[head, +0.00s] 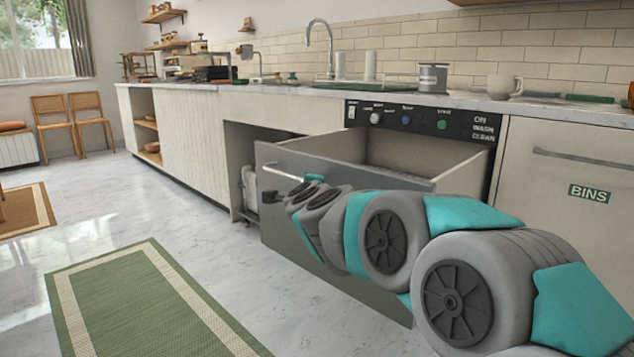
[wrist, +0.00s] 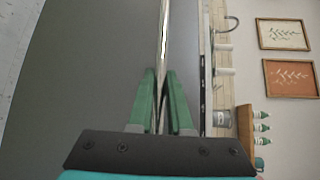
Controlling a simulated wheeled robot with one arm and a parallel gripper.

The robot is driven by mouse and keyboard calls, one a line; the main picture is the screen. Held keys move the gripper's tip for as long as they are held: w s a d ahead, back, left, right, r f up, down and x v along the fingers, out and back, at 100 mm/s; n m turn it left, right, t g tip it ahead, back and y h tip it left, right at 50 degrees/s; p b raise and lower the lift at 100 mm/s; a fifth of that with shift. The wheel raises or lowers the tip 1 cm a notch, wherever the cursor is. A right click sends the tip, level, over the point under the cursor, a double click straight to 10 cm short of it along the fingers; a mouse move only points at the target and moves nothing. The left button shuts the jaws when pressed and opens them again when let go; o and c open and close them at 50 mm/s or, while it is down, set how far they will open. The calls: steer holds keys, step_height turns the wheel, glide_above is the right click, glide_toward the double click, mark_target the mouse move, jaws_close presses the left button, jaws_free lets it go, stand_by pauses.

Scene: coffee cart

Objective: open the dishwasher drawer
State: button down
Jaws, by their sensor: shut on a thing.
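The dishwasher drawer (head: 280,222) has a grey front and stands pulled out from under the control panel (head: 428,117), its inside partly visible. Its bar handle (head: 282,172) shows at the left of the front, and my arm hides the rest. In the wrist view the handle (wrist: 164,35) runs up the middle, beside the grey drawer front (wrist: 85,70). My gripper (wrist: 161,78) has its green fingers on either side of the handle, shut on it. In the head view my arm hides most of the grip.
The bins front (head: 570,195) is closed to the right of the drawer. An open bay (head: 250,150) lies left of it. A green rug (head: 140,305) lies on the clear floor. A mug (head: 503,87) and a grey canister (head: 432,78) stand on the counter above.

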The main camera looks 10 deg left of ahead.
steer(key=shift+a+f, duration=0.1)
steer(key=c, duration=0.8)
jaws_free()
steer(key=shift+c, duration=0.2)
steer(key=v, duration=0.7)
steer(key=shift+s+p, duration=0.35)
steer(key=shift+p, duration=0.05)
